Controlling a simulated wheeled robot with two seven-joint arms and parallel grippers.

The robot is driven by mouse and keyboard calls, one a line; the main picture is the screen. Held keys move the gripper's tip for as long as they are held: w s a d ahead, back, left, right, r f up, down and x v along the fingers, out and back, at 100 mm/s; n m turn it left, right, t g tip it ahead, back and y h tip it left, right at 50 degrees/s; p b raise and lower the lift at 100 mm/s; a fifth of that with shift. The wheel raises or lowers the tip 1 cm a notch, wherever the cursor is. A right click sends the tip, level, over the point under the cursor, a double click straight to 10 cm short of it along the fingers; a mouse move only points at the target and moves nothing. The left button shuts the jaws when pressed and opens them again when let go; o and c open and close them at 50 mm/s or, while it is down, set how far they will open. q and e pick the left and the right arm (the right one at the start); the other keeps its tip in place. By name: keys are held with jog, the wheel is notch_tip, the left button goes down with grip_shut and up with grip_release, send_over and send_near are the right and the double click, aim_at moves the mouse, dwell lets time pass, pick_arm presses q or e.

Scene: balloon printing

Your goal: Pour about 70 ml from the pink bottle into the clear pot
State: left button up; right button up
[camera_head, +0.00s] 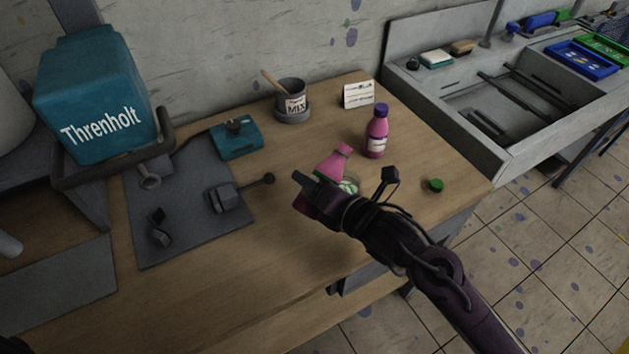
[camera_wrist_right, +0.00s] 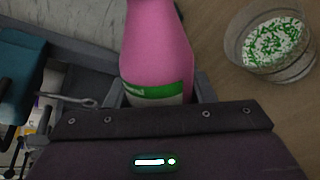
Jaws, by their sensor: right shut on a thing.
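My right gripper (camera_head: 318,190) is shut on a pink bottle (camera_head: 333,163) with a green and white label. The bottle (camera_wrist_right: 157,45) stands between the fingers in the right wrist view, its top cut off by the frame. In the head view its neck leans to the right, and my gripper hides its lower part. The clear pot (camera_head: 349,186) is on the table just right of the bottle, partly hidden by my gripper. In the wrist view the pot (camera_wrist_right: 247,58) shows white and green speckled contents. My left gripper is not in view.
A magenta bottle (camera_head: 376,138) with a purple cap stands behind the pot. A green cap (camera_head: 435,185) lies at right. A MIX tin (camera_head: 293,103), a white card (camera_head: 358,94) and a teal Threnholt machine (camera_head: 100,95) stand farther back. The front table (camera_head: 250,290) is clear.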

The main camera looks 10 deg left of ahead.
dwell(0.3)
jog(key=shift+s+p, duration=0.1)
jog(key=shift+p, duration=0.2)
jog(key=shift+a+m, duration=0.1)
jog(key=shift+m, duration=0.2)
jog(key=shift+s+f+g, duration=0.1)
jog(key=shift+g, duration=0.2)
jog(key=shift+p, duration=0.5)
jog(key=shift+f+m, duration=0.2)
jog(key=shift+m, duration=0.2)
jog(key=shift+s+a+f+m+g+p, duration=0.15)
jog(key=shift+m+g+p, duration=0.2)
jog(key=shift+p, duration=0.45)
jog(key=shift+s+f+m+g+y+p, duration=0.1)
jog(key=shift+f+m+g+y+p, duration=0.45)
jog(key=shift+m+p, duration=0.4)
dwell(0.9)
jog(key=shift+f, duration=0.1)
